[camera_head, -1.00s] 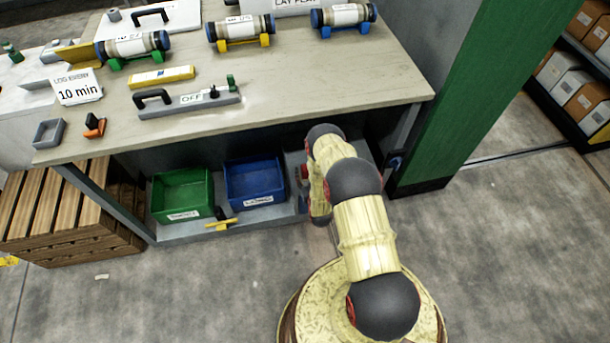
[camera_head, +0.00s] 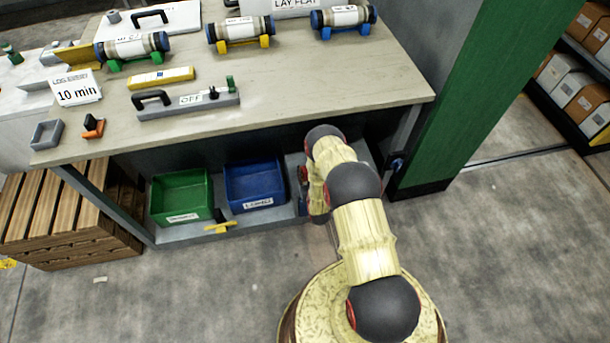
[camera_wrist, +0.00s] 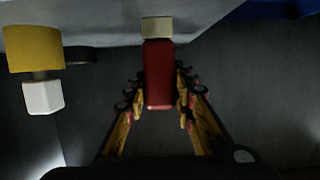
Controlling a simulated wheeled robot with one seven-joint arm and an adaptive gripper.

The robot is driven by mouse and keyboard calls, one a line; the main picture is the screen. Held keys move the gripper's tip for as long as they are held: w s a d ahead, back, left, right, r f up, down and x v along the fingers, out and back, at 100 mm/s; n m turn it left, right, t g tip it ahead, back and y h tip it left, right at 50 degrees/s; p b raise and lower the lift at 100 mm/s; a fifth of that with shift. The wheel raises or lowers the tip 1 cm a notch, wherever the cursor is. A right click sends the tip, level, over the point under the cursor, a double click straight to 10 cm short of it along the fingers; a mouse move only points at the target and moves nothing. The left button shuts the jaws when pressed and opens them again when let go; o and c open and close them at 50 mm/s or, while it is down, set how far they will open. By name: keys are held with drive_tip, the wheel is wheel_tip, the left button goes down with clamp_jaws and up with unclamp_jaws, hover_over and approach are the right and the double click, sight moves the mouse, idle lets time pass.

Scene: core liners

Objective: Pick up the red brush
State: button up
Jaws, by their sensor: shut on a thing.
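The red brush (camera_wrist: 159,65) shows in the wrist view as a red block with a pale cream end (camera_wrist: 157,27) toward the top of the picture. It lies between the two fingers of my gripper (camera_wrist: 160,88), which are closed against its left and right sides. The cream end is close to a pale grey surface. In the head view my arm hides the gripper and the brush, beside the low shelf under the table.
A yellow thing (camera_wrist: 35,48) with a white block is left of the brush. In the head view, a green bin (camera_head: 181,194) and a blue bin (camera_head: 254,184) stand on the low shelf. The table (camera_head: 330,95) is above; a green post (camera_head: 475,90) stands right.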

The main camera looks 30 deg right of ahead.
clamp_jaws()
drive_tip(key=shift+r, duration=0.1)
